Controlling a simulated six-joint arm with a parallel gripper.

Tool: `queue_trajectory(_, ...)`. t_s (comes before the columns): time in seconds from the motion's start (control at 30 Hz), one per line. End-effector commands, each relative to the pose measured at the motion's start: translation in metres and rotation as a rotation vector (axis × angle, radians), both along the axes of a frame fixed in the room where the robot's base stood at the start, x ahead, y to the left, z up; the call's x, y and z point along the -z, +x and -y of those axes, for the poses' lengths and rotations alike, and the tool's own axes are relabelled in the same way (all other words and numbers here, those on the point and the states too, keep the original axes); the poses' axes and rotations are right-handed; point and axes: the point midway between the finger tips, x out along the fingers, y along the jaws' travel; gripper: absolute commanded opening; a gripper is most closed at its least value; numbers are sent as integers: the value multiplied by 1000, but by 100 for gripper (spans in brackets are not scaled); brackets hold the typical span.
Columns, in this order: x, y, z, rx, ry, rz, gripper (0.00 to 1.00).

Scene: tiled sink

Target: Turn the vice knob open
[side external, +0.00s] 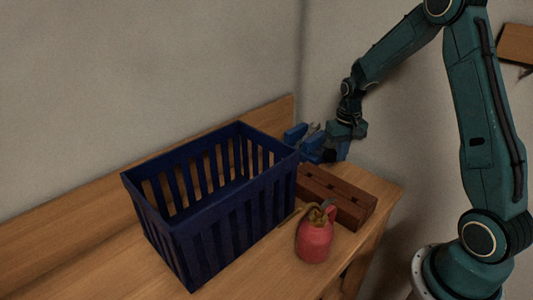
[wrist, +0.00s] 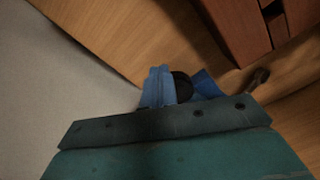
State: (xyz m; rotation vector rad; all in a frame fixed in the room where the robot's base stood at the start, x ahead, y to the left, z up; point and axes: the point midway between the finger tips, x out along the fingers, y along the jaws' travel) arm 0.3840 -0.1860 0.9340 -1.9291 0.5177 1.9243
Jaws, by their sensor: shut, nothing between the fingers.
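A blue vice (side external: 310,142) stands at the back right of the wooden bench, partly hidden behind the crate and my gripper. In the wrist view its blue body (wrist: 158,88) shows beside a dark round part (wrist: 182,86), which looks like the knob or screw end. A thin dark bar (wrist: 259,78) shows to the right of it. My gripper (side external: 341,148) is shut and empty, right at the vice's right side. In the wrist view the gripper's wide housing covers the lower part of the vice. I cannot tell whether the fingers touch the knob.
A dark blue slatted crate (side external: 215,225) stands left of the vice. The wall (side external: 150,70) rises behind the bench (side external: 275,275).

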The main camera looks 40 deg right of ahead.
Motion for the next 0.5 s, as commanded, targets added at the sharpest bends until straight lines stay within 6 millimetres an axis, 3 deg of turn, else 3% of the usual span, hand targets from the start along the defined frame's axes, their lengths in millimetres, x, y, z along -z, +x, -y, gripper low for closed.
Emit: queue_trajectory(0.5,-11,-2,0,-1,0,0,0)
